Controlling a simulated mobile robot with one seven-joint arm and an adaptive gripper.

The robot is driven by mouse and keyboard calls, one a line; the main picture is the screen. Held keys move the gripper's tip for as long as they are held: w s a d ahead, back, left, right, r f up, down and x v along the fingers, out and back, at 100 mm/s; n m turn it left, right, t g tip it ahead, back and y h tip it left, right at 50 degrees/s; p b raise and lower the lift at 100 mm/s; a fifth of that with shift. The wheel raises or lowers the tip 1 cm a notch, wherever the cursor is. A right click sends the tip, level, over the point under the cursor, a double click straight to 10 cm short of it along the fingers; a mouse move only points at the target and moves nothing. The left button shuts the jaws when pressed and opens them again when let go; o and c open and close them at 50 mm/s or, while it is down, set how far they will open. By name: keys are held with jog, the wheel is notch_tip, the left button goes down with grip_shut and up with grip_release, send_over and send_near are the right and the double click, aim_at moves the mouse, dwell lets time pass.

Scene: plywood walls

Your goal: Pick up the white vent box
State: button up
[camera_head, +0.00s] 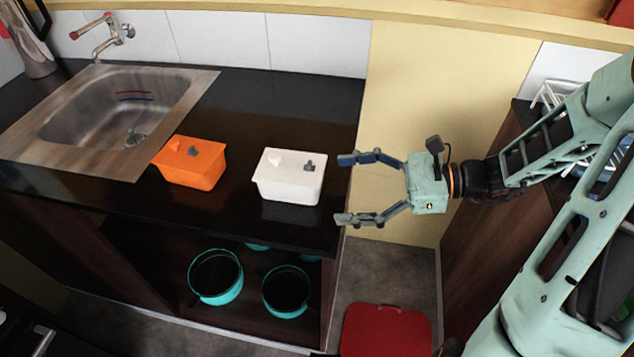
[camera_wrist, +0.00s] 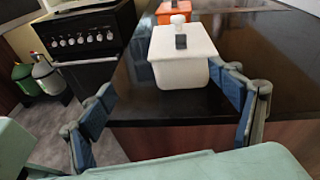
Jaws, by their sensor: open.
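The white vent box (camera_head: 289,178) stands upright on the black countertop near its right end. It has a small white knob and a grey piece on its lid. My gripper (camera_head: 352,189) is open and empty just to the right of the box, its fingers pointing at it and apart from it. In the wrist view the white box (camera_wrist: 183,57) is ahead, between and beyond the open fingers of my gripper (camera_wrist: 167,112).
An orange box (camera_head: 190,163) of similar shape stands left of the white one, also in the wrist view (camera_wrist: 178,12). A sink (camera_head: 60,151) is further left. Teal pots (camera_head: 216,277) sit on the shelf below the counter. A stove (camera_wrist: 85,38) shows in the wrist view.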

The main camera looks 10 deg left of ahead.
aim_at(318, 179)
jog(key=m, duration=0.1)
jog(key=w, duration=0.1)
jog(key=w+m+t, duration=0.1)
jog(key=shift+w+a+f+m+y, duration=0.2)
jog(key=shift+a+f+m+y, duration=0.1)
jog(key=shift+a+f+y, duration=0.1)
jog(key=a, duration=0.4)
jog(key=shift+w+a+f+b, duration=0.2)
jog(key=shift+a+b, duration=0.1)
jog(key=shift+a, duration=0.1)
jog(key=shift+w+a+f+b, duration=0.1)
jog(key=shift+w+a+f, duration=0.05)
jog(key=shift+a, duration=0.75)
jog(key=shift+w+a+f+b, duration=0.1)
jog(key=shift+w+a+f, duration=0.1)
jog(key=shift+a, duration=0.7)
jog(key=shift+w+a+f+b, duration=0.1)
jog(key=shift+a+f, duration=0.05)
jog(key=shift+a, duration=0.75)
jog(key=c, duration=1.5)
